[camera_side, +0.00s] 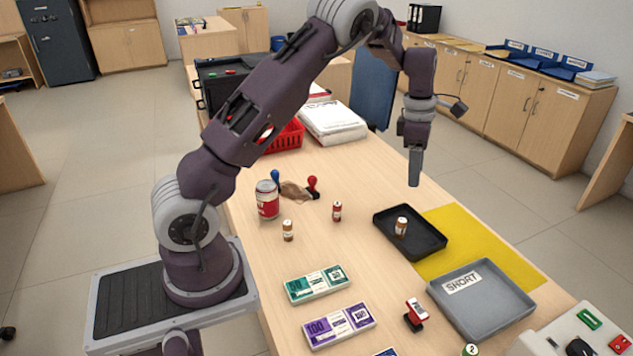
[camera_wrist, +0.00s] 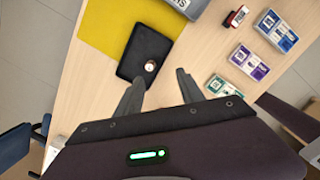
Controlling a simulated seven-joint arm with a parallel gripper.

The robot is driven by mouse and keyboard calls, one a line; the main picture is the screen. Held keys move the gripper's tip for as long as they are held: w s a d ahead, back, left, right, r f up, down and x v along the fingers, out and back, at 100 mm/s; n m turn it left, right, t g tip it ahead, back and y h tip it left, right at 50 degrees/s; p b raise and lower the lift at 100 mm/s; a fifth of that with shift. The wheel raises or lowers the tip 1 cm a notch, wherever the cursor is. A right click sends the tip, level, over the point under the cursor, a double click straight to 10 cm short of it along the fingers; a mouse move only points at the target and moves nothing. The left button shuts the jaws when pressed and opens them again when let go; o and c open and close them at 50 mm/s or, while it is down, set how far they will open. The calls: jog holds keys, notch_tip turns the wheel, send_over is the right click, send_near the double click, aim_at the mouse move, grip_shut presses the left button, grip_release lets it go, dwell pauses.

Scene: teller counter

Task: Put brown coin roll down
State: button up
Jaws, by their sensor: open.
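A brown coin roll (camera_side: 401,226) stands upright in the small black tray (camera_side: 432,252), which rests partly on a yellow mat. In the wrist view the roll (camera_wrist: 150,66) shows end-on in the black tray (camera_wrist: 147,36), just beyond my fingertips. A second brown coin roll (camera_side: 288,231) stands on the table left of the tray. My gripper (camera_side: 415,184) hangs above the counter, behind and above the black tray and apart from the roll. In the wrist view its fingers (camera_wrist: 158,80) are spread with nothing between them.
A red coin roll (camera_side: 337,211), a red can (camera_side: 267,199) and stamps (camera_side: 313,187) stand left of the tray. A grey tray marked SHORT (camera_side: 505,322), banknote bundles (camera_side: 315,284) and a red stamp (camera_side: 415,314) are nearer the camera. The yellow mat (camera_side: 490,248) is bare on the right.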

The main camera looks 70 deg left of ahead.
jog(key=s+d+r+m+t, duration=0.1)
jog(key=s+d+r+m, duration=0.4)
jog(key=s+r+m, duration=0.25)
jog(key=s+d+r+m+t, duration=0.1)
jog(key=s+d+r+m, duration=0.45)
jog(key=s+r, duration=0.3)
jog(key=s+d+f+m+t, duration=0.1)
jog(key=s+d+m+t, duration=0.1)
jog(key=s+m, duration=1.2)
jog(key=s+d, duration=0.1)
jog(key=s, duration=0.2)
jog(key=shift+s+d+f+t+y, duration=0.2)
jog(key=shift+s+d+t+y, duration=0.1)
jog(key=shift+s, duration=0.1)
